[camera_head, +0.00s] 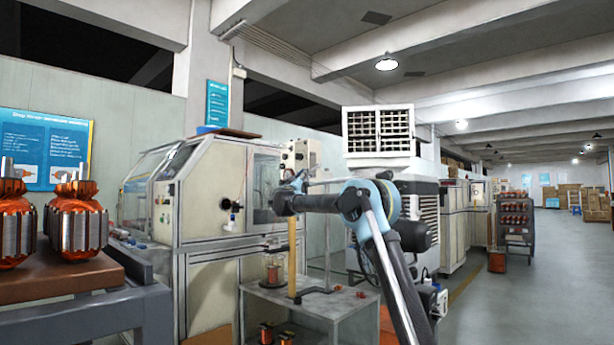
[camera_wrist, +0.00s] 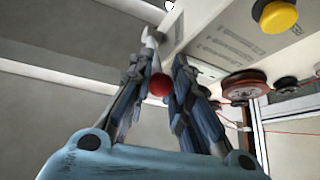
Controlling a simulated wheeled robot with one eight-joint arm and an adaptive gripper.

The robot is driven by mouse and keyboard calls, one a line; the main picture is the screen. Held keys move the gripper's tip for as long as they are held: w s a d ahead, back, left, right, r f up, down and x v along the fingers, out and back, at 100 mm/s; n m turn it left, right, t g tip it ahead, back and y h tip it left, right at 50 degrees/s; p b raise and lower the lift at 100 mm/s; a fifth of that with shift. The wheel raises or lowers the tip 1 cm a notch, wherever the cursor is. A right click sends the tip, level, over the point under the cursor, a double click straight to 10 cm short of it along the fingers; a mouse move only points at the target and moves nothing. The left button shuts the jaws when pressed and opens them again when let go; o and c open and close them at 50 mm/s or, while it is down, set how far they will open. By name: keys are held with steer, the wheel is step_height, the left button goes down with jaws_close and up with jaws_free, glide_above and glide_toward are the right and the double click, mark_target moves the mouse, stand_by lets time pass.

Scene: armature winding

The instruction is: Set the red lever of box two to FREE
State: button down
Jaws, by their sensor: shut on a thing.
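A red ball knob (camera_wrist: 159,85), which looks like the red lever's end, sits between the two fingers of my gripper (camera_wrist: 160,68) in the wrist view. The gripper is shut on it. A pale metal piece (camera_wrist: 151,38) rises above the knob and may be the lever's arm. Beside it is the underside of a pale control box (camera_wrist: 225,40), with small print that I cannot read. In the head view my gripper (camera_head: 297,182) is just under a small pale box (camera_head: 300,154) above a stand. The lever is too small to make out there, and I cannot read its setting or the box's number.
In the wrist view a yellow button (camera_wrist: 279,16) and a red wheel (camera_wrist: 245,86) are right of the fingers. In the head view a grey metal table (camera_head: 345,305) stands below my arm, with a yellow post (camera_head: 292,262) and a copper spool (camera_head: 272,272).

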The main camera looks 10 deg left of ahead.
steer(key=shift+w+d+f, duration=0.15)
steer(key=shift+w+f, duration=0.05)
steer(key=shift+f, duration=0.5)
steer(key=c, duration=1.4)
jaws_free()
steer(key=shift+c, duration=0.2)
steer(key=shift+d, duration=0.1)
steer(key=v, duration=1.2)
steer(key=shift+a, duration=0.25)
